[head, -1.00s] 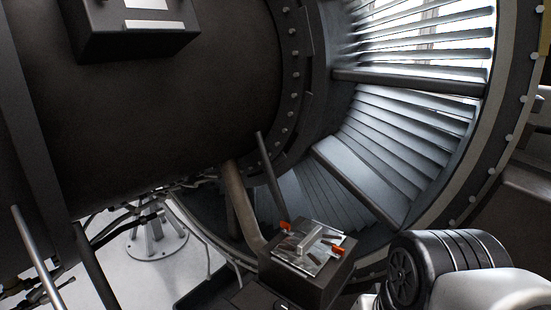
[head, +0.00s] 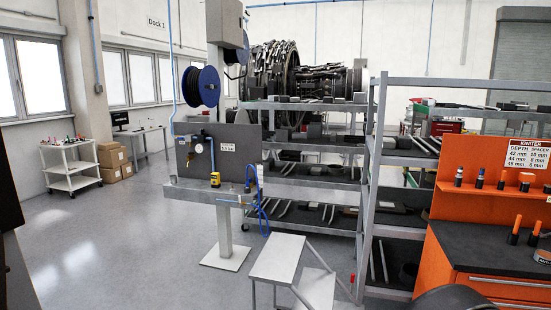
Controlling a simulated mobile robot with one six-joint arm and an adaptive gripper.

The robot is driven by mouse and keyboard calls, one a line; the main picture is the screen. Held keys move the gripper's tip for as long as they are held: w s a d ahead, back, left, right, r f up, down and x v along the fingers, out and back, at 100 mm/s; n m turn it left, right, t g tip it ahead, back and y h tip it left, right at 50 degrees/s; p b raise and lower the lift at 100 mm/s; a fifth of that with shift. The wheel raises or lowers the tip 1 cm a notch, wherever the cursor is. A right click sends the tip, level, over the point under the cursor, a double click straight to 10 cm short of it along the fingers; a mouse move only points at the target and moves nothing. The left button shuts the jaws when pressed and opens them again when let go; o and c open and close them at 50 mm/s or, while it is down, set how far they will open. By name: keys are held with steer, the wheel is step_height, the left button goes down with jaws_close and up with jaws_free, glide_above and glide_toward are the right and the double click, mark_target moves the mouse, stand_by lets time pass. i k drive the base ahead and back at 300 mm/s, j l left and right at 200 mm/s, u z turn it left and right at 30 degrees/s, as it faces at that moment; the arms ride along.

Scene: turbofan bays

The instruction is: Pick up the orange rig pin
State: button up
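I cannot pick out the orange rig pin with certainty in the head view. Several small orange-and-black pieces (head: 480,178) stand on the ledge of an orange tool bench at the right. Two orange-tipped sticks (head: 515,230) stand on its dark top. The pieces are too small to tell whether any of them is a rig pin. My gripper is not in view, so its state and anything in it are hidden.
The orange bench (head: 485,262) has an igniter sign (head: 527,155). Grey shelving (head: 376,190) and a step stool (head: 279,258) stand left of it. A post-mounted station (head: 212,192) stands mid-left. A white trolley (head: 70,168) is farther back. Open floor (head: 120,245) lies at the left.

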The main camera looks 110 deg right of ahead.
mark_target(504, 173)
steer(key=z, duration=2.15)
steer(key=l+z, duration=0.25)
steer(key=z, duration=0.2)
steer(key=l+z, duration=0.25)
steer(key=z, duration=0.25)
steer(key=i+l+z, duration=0.15)
steer(key=z, duration=0.3)
steer(key=i+l+z, duration=0.1)
steer(key=l+z, duration=0.15)
steer(key=z, duration=0.25)
steer(key=i+l+z, duration=0.15)
steer(key=z, duration=0.3)
steer(key=i+l+z, duration=0.3)
steer(key=i, duration=0.4)
steer(key=i+l+z, duration=0.1)
steer(key=i+z, duration=0.2)
steer(key=i, duration=0.4)
steer(key=u, duration=5.5)
steer(key=z, duration=0.85)
